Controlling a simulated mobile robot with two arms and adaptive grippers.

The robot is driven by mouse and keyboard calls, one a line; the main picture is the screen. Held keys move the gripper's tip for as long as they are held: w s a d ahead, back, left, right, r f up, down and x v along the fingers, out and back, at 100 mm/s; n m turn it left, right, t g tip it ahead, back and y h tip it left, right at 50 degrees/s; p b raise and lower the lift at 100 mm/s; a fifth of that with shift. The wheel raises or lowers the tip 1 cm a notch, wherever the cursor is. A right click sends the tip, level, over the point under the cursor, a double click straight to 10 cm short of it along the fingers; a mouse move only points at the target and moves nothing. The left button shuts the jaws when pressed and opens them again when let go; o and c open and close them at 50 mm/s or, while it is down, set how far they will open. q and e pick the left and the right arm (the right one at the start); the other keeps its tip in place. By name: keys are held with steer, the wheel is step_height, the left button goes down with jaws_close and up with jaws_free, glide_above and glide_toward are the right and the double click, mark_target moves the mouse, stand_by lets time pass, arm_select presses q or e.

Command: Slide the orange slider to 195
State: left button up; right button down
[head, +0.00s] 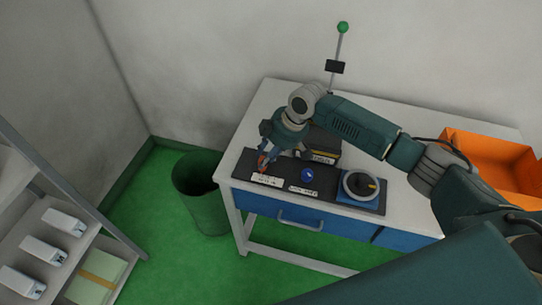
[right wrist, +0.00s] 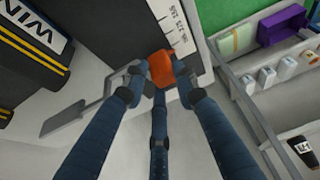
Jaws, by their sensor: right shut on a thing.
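The orange slider (right wrist: 162,68) sits in the right wrist view between the fingertips of my right gripper (right wrist: 158,78). The fingers close on it from both sides. Beside it is a white scale strip (right wrist: 172,25) with tick marks and numbers; I cannot read the value at the slider. In the head view the right gripper (head: 268,155) reaches down to the left end of the dark panel (head: 240,166) on the table. A little of the slider (head: 262,163) shows there as red-orange, mostly covered by the fingers. My left gripper is not in view.
The panel also carries a blue knob (head: 308,175) and a round dial (head: 360,184). A black box with a yellow stripe (head: 325,153) stands behind. An orange crate (head: 480,155) is at the table's right. A green bin (head: 202,205) and a shelf (head: 25,215) stand left.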

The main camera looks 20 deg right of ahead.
steer(key=c, duration=1.5)
jaws_free()
steer(key=shift+s+a+f, duration=0.1)
steer(key=shift+s+a, duration=0.1)
steer(key=shift+s, duration=0.1)
steer(key=v, duration=1.2)
